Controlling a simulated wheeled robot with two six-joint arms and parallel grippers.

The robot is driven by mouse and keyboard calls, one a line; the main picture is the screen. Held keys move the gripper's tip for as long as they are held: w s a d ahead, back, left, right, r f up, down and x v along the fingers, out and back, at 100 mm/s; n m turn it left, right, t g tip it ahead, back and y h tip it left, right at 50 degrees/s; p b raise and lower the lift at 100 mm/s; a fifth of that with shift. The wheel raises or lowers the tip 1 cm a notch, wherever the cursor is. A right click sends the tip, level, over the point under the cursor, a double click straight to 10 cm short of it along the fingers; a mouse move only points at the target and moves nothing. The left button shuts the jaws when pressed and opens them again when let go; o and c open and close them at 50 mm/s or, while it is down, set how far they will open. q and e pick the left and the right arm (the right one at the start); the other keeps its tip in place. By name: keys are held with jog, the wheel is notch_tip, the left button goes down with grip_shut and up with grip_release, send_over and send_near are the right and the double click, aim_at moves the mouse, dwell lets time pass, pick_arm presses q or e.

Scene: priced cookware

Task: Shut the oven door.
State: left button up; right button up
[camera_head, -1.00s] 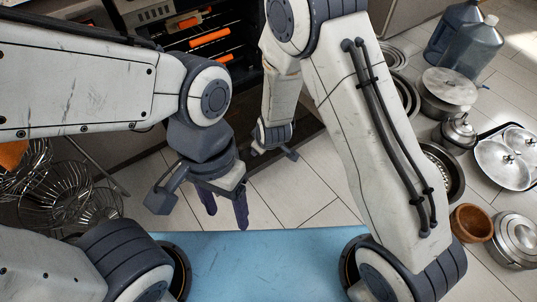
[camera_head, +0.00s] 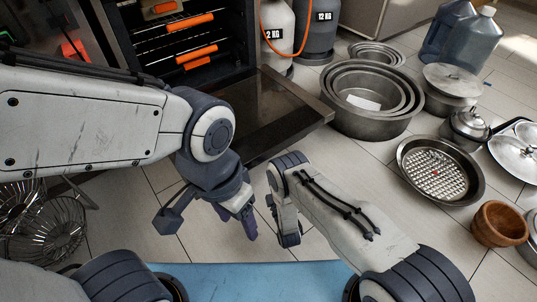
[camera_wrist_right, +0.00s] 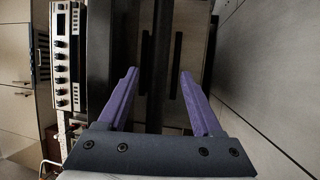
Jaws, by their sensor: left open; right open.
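The oven (camera_head: 185,45) stands at the top of the head view, its cavity open and showing racks with orange grips. Its dark door (camera_head: 285,112) is folded down, lying out in front of the cavity above the floor. My left gripper (camera_head: 210,222) is open and empty, on the near side of the door and apart from it. My right gripper (camera_wrist_right: 158,76) is open in the right wrist view, with nothing clearly held between its purple fingers. A dark upright band shows beyond them; I cannot tell if it is the door. In the head view the right fingers are mostly hidden.
Nested metal pans (camera_head: 370,105) stand close to the door's right end. A perforated pan (camera_head: 440,170) and a wooden bowl (camera_head: 499,224) lie further right. Gas cylinders (camera_head: 318,30) stand beside the oven. Wire baskets (camera_head: 45,228) are at lower left. Tiled floor is clear before the door.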

jog(key=b+x, duration=1)
jog(key=shift+r, duration=0.2)
jog(key=shift+w, duration=0.15)
grip_shut()
dwell(1.2)
